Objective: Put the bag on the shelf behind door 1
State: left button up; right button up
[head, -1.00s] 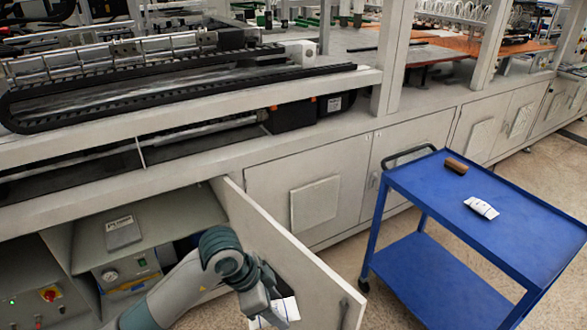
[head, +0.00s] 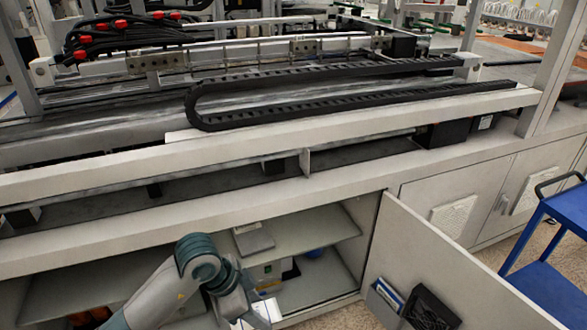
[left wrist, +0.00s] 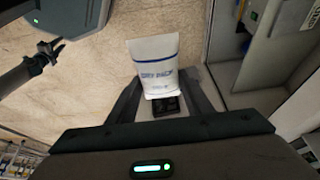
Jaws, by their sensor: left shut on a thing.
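The bag is a small white packet with blue print; it shows in the left wrist view (left wrist: 155,58) and in the head view (head: 264,313). My left gripper (left wrist: 156,100) is shut on its lower end; in the head view the gripper (head: 243,303) is in front of the open cabinet. An open door (head: 455,275), with no number that I can read, stands swung out to the right. Behind it is a grey shelf (head: 318,226) with free surface. At the left wrist view's top left, dark and grey parts look like my other arm; its jaws are unclear.
A grey flat box (head: 253,238) lies on the shelf's left part. Equipment stands below the shelf. The door's inner side carries holders (head: 428,308), one with papers. The cabinet's top edge runs above the opening. A blue cart (head: 545,285) stands at the far right.

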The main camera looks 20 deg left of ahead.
aim_at(141, 277)
jog(key=j+u, duration=0.15)
jog(key=j, duration=1.4)
